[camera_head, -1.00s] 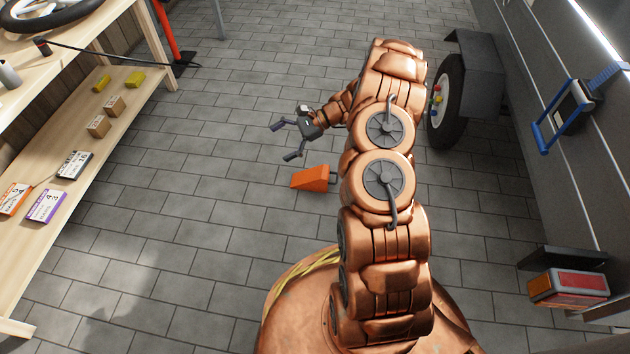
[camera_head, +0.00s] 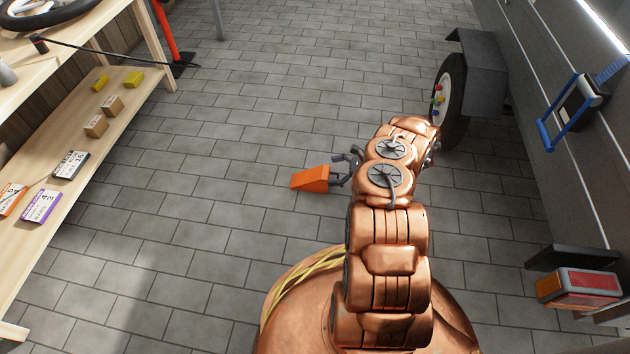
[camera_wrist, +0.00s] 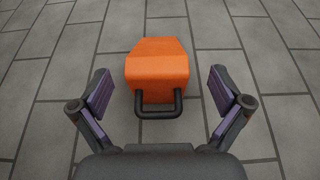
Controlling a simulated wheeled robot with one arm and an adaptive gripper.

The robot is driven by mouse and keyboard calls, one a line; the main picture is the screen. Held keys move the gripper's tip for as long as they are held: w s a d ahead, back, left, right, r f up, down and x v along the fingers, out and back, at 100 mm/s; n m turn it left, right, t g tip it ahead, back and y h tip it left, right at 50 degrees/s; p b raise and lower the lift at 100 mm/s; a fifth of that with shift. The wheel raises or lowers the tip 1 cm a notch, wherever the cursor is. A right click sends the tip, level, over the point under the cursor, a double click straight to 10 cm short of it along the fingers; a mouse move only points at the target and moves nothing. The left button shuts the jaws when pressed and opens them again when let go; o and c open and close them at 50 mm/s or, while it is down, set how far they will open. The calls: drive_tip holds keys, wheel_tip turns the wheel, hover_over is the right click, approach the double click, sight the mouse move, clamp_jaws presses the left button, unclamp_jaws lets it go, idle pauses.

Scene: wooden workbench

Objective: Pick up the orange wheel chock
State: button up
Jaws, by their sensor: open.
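The orange wheel chock (camera_head: 311,179) lies on the grey tiled floor, left of my arm in the head view. In the wrist view the chock (camera_wrist: 157,64) is ahead of my gripper, with its dark handle (camera_wrist: 158,104) facing me. My gripper (camera_wrist: 160,92) is open, with one finger on each side of the handle end. The handle lies between the fingers with a gap on both sides, and nothing is held. In the head view my gripper (camera_head: 345,168) is just right of the chock, partly hidden by my arm.
A wooden workbench (camera_head: 118,103) with boxes on its lower shelf stands at the left. A trailer wheel (camera_head: 450,97) and grey trailer side are at the right, with a red lamp (camera_head: 579,287) low down. The floor around the chock is clear.

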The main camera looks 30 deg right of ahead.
sight(311, 175)
drive_tip(key=shift+f+b+x, duration=0.2)
drive_tip(key=shift+b+x, duration=1.7)
drive_tip(key=shift+x, duration=1.55)
drive_tip(key=shift+s+a, duration=0.1)
drive_tip(key=shift+s, duration=0.1)
drive_tip(key=c, duration=1.5)
